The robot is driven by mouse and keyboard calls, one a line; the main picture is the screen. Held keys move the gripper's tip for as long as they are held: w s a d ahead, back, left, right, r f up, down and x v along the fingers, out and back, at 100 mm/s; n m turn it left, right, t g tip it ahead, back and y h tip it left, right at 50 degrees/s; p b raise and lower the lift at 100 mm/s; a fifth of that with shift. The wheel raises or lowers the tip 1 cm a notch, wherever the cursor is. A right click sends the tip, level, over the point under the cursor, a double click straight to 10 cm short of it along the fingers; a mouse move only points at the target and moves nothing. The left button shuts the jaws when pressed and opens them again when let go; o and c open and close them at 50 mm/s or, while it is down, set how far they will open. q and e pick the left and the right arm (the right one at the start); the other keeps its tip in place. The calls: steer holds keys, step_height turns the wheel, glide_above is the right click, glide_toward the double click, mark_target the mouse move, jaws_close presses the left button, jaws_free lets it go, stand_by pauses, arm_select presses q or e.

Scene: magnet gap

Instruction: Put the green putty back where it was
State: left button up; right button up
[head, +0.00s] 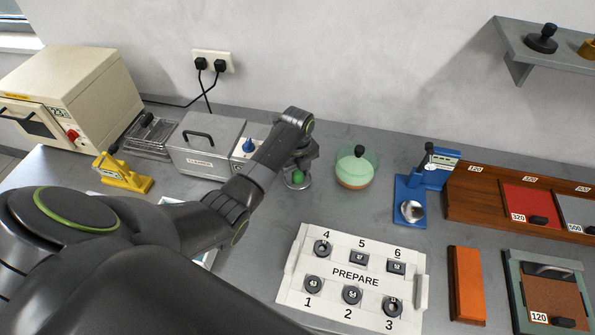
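The green putty (298,176) is a small green lump at the back middle of the bench, over a round metal dish (299,184). My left gripper (300,166) points down right at the putty, with its fingers around or just above it. The wrist and the small view hide whether the fingers are closed on it, and whether the putty rests in the dish or is held just above it. My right gripper is not in view.
A lidded greenish glass jar (356,171) stands close right of the gripper. A cleaner box (207,150) is to the left. A white PREPARE tray (297,284) lies in front. A blue press (410,188) and wooden rack (473,205) are at the right.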

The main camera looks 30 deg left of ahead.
mark_target(297, 172)
arm_select(q)
step_height(297, 172, up, 9)
steer(key=shift+r+b, duration=0.15)
steer(key=shift+b, duration=0.45)
steer(key=shift+r+p, duration=1.1)
steer(key=shift+r, duration=0.45)
steer(key=shift+f, duration=0.1)
